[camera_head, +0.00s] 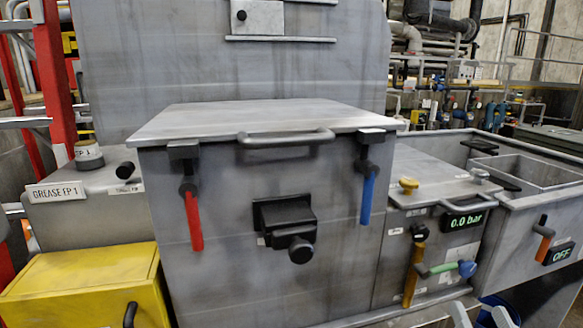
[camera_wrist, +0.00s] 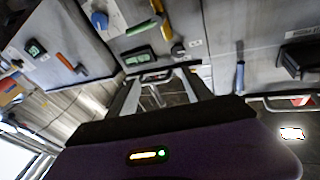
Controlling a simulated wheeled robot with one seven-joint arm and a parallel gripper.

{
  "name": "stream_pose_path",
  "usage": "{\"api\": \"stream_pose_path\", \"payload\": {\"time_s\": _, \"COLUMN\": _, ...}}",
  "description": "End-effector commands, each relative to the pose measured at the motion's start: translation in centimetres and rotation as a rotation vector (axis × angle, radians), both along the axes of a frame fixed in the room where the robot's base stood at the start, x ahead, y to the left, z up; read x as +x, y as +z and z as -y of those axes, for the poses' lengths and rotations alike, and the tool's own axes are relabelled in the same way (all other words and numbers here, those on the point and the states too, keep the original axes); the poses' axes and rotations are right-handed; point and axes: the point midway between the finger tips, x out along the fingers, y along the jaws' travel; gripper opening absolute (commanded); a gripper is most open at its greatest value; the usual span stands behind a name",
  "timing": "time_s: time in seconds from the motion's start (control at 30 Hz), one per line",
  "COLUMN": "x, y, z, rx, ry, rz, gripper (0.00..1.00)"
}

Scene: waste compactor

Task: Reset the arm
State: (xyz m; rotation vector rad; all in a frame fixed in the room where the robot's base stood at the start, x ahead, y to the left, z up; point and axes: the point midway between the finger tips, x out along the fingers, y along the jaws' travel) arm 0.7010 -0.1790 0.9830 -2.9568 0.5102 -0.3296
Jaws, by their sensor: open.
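My gripper (camera_wrist: 160,82) is open and empty; its two pale fingers stand apart at the middle of the wrist view. In the head view, two pale prongs that look like its fingertips (camera_head: 482,316) show at the bottom edge, low in front of the gauge box. The rest of my arm is out of the head view. The grey compactor box (camera_head: 340,235) has its lid (camera_head: 260,118) down. A red handle (camera_head: 194,220) and a blue handle (camera_head: 367,198) hang on its front. The blue handle also shows in the wrist view (camera_wrist: 240,76), apart from my fingers.
The gauge box (camera_head: 435,170) reads 0.0 bar and carries an orange handle (camera_head: 413,270) and a green handle with a blue knob (camera_head: 467,268). An orange handle (camera_head: 545,240) is beside the OFF display (camera_head: 560,253). A yellow box (camera_head: 85,288) stands at left.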

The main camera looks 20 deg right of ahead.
Motion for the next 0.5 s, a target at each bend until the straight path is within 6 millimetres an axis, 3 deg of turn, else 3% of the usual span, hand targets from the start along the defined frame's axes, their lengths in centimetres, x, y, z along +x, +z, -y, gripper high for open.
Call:
{"api": "stream_pose_path", "payload": {"time_s": 0.2, "x": -5.2, "y": -2.9, "z": -5.5, "rx": -0.032, "ry": 0.042, "rz": -0.072, "gripper": 0.59}}
{"api": "stream_pose_path", "payload": {"time_s": 0.5, "x": -13.3, "y": -5.3, "z": -12.5, "rx": -0.081, "ry": 0.169, "rz": -0.212, "gripper": 0.59}}
